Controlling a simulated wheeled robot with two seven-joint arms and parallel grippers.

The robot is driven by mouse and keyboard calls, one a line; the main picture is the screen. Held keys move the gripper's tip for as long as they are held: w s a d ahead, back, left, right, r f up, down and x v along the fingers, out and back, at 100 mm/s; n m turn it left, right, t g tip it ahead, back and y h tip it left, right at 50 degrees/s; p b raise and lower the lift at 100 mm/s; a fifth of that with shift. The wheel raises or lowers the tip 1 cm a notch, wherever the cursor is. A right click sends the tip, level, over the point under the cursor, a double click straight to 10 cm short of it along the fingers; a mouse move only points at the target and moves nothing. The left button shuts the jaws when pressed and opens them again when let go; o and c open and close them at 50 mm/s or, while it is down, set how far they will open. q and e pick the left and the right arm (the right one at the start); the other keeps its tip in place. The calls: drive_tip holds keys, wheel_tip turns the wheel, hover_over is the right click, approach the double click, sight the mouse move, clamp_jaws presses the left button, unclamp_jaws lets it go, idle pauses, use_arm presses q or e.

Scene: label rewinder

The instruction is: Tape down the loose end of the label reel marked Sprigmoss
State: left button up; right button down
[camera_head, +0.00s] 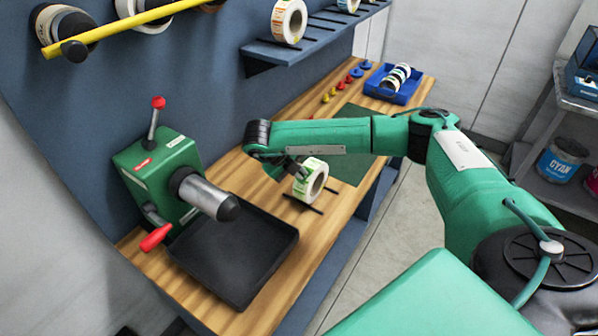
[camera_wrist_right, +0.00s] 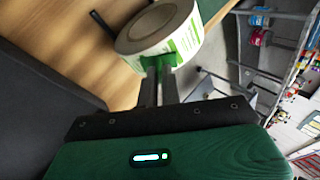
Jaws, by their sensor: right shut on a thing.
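A white label reel with green print (camera_head: 310,182) stands on edge on the wooden bench, at a pair of dark rails. It also shows in the right wrist view (camera_wrist_right: 160,30), with its cardboard core facing up and left. The name on it is too small to read. My left gripper is not in view.
A green rewinder (camera_head: 160,170) with a metal spindle and red-knobbed levers stands left, beside a black tray (camera_head: 240,255). A blue bin (camera_head: 395,84) holds small rolls at the back, near red, yellow and blue pieces. A green mat (camera_head: 348,160) lies behind my forearm. Reels sit on a shelf above.

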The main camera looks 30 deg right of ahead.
drive_tip(key=shift+f, duration=0.15)
drive_tip(key=c, duration=1.5)
unclamp_jaws()
drive_tip(key=shift+d, duration=0.15)
drive_tip(key=shift+w+a+r, duration=0.1)
drive_tip(key=shift+a+r, duration=0.25)
drive_tip(key=b+v, duration=0.2)
drive_tip(key=v, duration=1)
drive_tip(key=shift+a+r, duration=0.15)
drive_tip(key=shift+r, duration=0.25)
